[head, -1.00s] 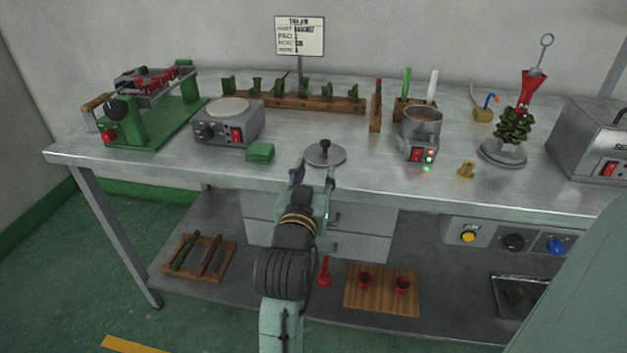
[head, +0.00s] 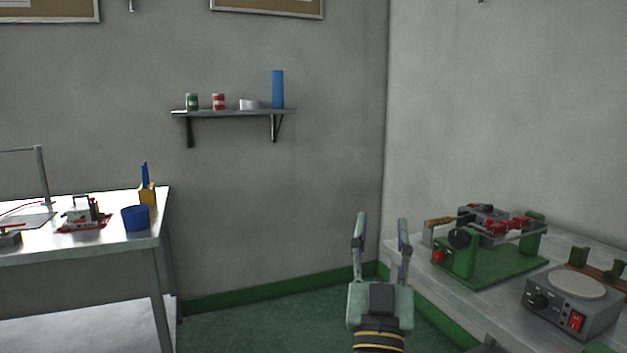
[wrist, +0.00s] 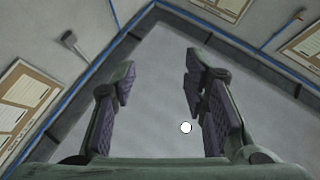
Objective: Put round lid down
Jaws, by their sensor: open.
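My gripper (head: 381,222) is open and empty, raised in front of the bare wall corner in the head view. Its two spread fingers also show in the wrist view (wrist: 158,80), with nothing between them but a grey background. The round lid is not visible in either current view. The part of the workbench where it lay in the earlier frame is outside the picture.
A workbench at the right holds a green-based clamp device (head: 490,250) and a hot plate (head: 572,300). A metal table (head: 100,247) at the left holds a blue cup (head: 135,218). A wall shelf (head: 235,112) carries cans. Green floor (head: 270,325) lies between.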

